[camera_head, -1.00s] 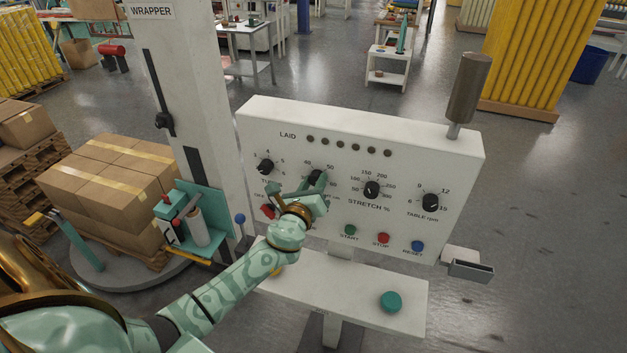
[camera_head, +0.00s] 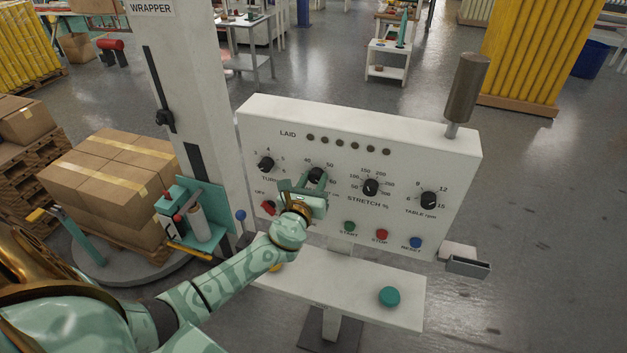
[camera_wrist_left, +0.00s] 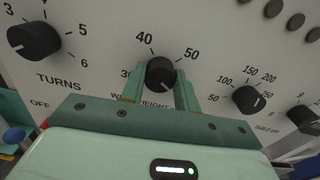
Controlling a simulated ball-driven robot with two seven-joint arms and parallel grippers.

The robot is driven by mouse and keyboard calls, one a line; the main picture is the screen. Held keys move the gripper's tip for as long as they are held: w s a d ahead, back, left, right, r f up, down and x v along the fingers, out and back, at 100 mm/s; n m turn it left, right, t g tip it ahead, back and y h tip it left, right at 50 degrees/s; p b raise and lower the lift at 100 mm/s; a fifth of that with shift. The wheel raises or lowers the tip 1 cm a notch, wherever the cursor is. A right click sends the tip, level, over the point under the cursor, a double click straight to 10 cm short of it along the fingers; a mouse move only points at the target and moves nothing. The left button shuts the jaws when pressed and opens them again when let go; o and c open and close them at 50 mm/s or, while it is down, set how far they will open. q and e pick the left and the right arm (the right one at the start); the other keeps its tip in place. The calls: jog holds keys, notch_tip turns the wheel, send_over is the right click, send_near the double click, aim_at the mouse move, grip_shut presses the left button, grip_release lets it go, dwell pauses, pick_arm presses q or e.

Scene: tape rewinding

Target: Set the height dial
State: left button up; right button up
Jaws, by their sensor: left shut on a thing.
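The height dial is a black knob (camera_head: 316,174) on the white control panel (camera_head: 262,123), second from the left, under the scale marks 40 and 50. In the left wrist view the height dial (camera_wrist_left: 160,73) sits between the two green fingers of my left gripper (camera_wrist_left: 160,88). My right gripper is not in view.
The turns dial (camera_head: 266,164) is to the left; the stretch dial (camera_head: 370,187) and table rpm dial (camera_head: 429,200) are to the right. Start (camera_head: 349,227), stop (camera_head: 382,234) and reset (camera_head: 416,242) buttons lie below. A shelf with a teal button (camera_head: 389,296) juts out underneath.

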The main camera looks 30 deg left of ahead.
pick_arm(q)
jog(key=shift+a+r, duration=0.1)
jog(key=shift+r, duration=0.05)
jog(key=o, duration=1)
jog(key=shift+w, duration=0.1)
jog(key=shift+b+v, duration=1)
jog(key=shift+v, duration=7.2)
jog(key=shift+w, duration=0.1)
